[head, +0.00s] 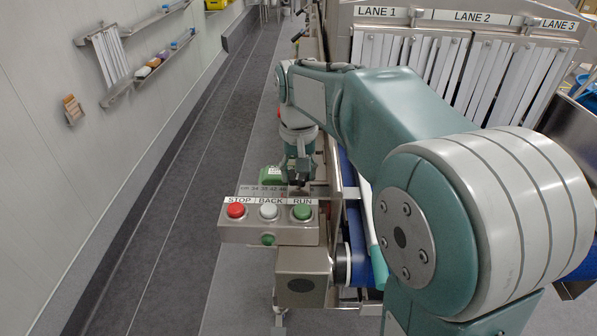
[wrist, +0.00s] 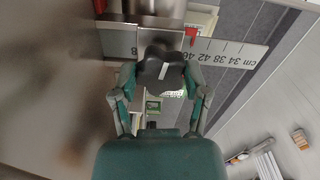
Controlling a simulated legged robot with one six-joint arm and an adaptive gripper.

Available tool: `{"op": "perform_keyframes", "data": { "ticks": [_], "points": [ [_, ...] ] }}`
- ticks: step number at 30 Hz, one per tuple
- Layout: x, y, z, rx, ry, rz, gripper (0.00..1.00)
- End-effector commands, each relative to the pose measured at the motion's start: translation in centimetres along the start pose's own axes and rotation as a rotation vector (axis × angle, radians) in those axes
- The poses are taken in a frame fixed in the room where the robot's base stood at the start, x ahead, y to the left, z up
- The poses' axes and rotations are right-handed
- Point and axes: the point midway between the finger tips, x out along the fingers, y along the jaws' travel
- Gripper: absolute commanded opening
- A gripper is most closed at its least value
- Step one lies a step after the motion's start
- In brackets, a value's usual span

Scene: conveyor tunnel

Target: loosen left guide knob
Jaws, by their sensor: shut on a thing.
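The left guide knob (wrist: 162,62) is a dark, lobed knob with a white line on it, in the upper middle of the wrist view. My gripper (wrist: 160,78) has one finger on each side of it and is shut on it. In the head view my gripper (head: 300,168) reaches down at the far end of the button box, beside the belt. The knob is hard to make out there against the dark fingers. A ruler plate (wrist: 230,55) with centimetre numbers lies beside the knob, with a red pointer (wrist: 191,35) at its edge.
A button box (head: 268,236) with red STOP, white BACK and green RUN buttons stands just in front of my gripper. The blue belt (head: 356,215) and steel frame lie to the right. Strip curtains (head: 430,60) hang behind. The floor at left is clear.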

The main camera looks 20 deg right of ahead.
Motion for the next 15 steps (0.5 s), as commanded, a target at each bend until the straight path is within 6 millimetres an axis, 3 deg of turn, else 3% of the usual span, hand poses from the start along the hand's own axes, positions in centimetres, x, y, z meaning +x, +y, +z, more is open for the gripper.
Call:
{"op": "perform_keyframes", "data": {
  "ticks": [4,5,6,7,15],
  "points": [
    [0.17,-0.06,-0.01,-0.001,-0.002,0.0,0.12],
    [0.17,-0.06,-0.01,-0.001,-0.002,0.0,0.69],
    [0.17,-0.06,-0.01,-0.001,-0.002,0.0,0.86],
    [0.17,-0.06,-0.01,-0.001,-0.002,0.0,0.94],
    [0.06,-0.02,0.0,0.0,-0.001,0.0,0.94]
  ]
}}
